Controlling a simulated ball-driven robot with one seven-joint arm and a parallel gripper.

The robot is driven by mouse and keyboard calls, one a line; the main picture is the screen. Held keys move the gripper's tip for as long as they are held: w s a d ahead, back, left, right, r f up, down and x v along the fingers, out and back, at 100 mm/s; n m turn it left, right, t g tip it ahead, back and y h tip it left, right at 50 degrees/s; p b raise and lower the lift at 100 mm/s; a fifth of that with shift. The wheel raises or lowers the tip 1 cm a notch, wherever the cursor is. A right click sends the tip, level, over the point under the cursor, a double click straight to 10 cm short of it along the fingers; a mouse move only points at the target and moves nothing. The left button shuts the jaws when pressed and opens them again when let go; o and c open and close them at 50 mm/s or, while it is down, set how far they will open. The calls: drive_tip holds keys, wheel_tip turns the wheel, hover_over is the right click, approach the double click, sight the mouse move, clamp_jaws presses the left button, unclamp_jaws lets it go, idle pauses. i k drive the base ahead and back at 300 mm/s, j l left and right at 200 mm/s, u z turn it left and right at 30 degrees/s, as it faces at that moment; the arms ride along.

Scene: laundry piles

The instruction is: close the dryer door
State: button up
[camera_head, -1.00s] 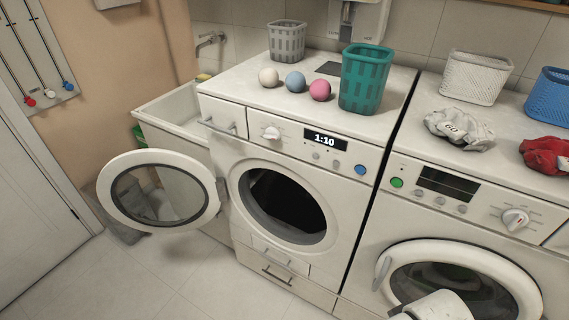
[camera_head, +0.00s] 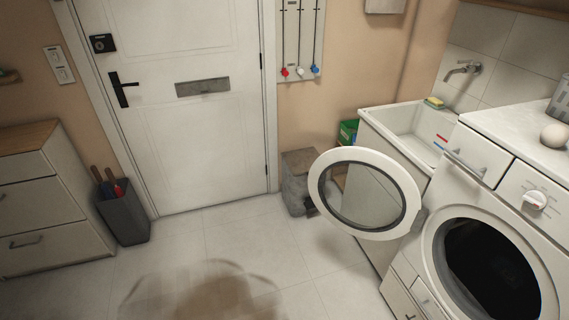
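The white front-loading dryer (camera_head: 519,201) stands at the right edge, partly cut off. Its round door (camera_head: 410,186), a white ring with a clear window, stands wide open. The door is swung out to the left on the hinge (camera_head: 419,221) at the left side of the opening. The dark drum opening (camera_head: 487,272) is uncovered, and no clothes can be made out in it. My gripper is not in view.
A white sink (camera_head: 393,124) stands behind the open door, with a grey box (camera_head: 297,182) on the floor beside it. A white room door (camera_head: 172,120), a dark umbrella bin (camera_head: 124,212) and a drawer cabinet (camera_head: 45,205) are at left. The tiled floor between is free; a blurred brown patch (camera_head: 205,297) shows on it.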

sight(413, 216)
drive_tip(key=i+u, duration=0.15)
drive_tip(key=i, duration=0.35)
drive_tip(key=i+l+u, duration=0.15)
drive_tip(key=i, duration=0.3)
drive_tip(key=i+l+u, duration=0.15)
drive_tip(key=i, duration=0.35)
drive_tip(key=i+l, duration=0.15)
drive_tip(key=i, duration=0.35)
drive_tip(key=i+l, duration=0.2)
drive_tip(key=i, duration=0.3)
